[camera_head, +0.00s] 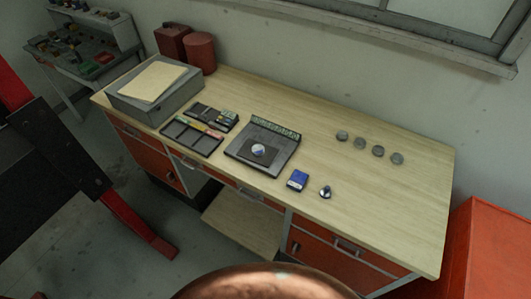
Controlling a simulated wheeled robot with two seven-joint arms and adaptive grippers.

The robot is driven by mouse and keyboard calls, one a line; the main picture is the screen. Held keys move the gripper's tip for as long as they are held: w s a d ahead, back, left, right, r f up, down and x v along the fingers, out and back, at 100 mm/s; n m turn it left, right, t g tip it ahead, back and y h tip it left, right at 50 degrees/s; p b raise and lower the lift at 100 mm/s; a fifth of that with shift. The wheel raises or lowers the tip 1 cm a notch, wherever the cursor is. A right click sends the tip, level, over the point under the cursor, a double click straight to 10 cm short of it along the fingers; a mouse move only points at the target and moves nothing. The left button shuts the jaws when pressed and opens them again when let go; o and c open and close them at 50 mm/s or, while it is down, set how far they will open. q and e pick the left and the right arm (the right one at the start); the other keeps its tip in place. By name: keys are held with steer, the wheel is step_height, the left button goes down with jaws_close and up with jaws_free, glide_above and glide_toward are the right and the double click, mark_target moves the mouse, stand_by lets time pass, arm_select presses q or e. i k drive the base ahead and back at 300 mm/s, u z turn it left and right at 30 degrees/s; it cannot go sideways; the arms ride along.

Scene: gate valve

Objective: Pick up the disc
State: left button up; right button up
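Neither of my grippers shows in this view.
A blue box (298,180) and a small dark-and-white knob-like piece (325,192) stand near the front edge. Dark trays (192,138), a grey box (160,102) and red cans (200,52) fill the left. The desk's right end is clear. A red cabinet (490,250) stands right.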

mark_target(257, 150)
steer(key=u, duration=1.6)
steer(key=i, duration=0.7)
steer(key=z, duration=3.2)
